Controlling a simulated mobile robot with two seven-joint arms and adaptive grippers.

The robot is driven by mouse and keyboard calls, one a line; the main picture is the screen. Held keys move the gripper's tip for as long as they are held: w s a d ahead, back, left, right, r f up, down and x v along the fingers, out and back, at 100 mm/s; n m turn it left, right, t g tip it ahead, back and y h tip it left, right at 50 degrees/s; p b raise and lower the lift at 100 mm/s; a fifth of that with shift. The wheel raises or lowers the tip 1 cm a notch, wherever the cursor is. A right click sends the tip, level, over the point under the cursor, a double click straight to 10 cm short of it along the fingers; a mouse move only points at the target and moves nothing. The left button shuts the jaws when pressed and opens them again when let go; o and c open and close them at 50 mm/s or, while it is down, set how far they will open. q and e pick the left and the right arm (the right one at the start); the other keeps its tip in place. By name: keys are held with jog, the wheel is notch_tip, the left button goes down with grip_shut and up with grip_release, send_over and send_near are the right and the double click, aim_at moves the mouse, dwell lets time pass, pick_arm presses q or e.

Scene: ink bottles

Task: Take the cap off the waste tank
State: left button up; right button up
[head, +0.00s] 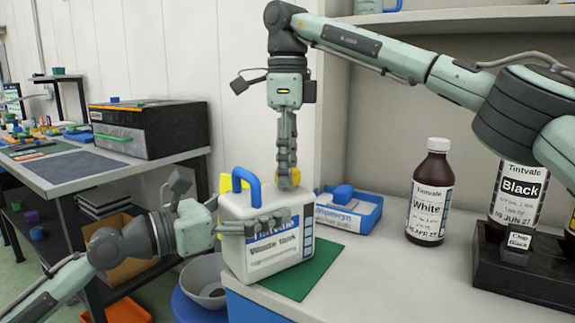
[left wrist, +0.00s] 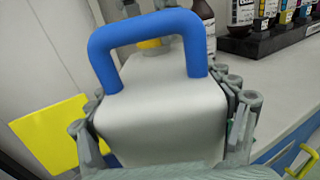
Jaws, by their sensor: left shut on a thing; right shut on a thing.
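The waste tank (head: 238,262) is a white jug with a blue handle (head: 236,180), standing upright at the counter's front left corner on a green mat (head: 318,270). My left gripper (head: 262,222) is shut on the tank's body; the left wrist view shows fingers on both sides of the tank (left wrist: 160,110). My right gripper (head: 288,180) points straight down, shut on the yellow cap (head: 296,177) on the tank's top. The cap also shows in the left wrist view (left wrist: 150,43), behind the handle. The fingers mostly hide the cap, so I cannot tell whether it still touches the neck.
A blue tray (head: 350,217) sits behind the tank. A brown White ink bottle (head: 430,190) and a black rack (head: 520,275) with a Black bottle (head: 516,195) stand to the right. A grey bowl (head: 205,278) is left of the counter. The middle counter is clear.

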jog(key=n, duration=1.4)
jog(key=shift+n, duration=0.4)
jog(key=n, duration=0.3)
jog(key=shift+r, duration=0.1)
jog(key=shift+r, duration=1.05)
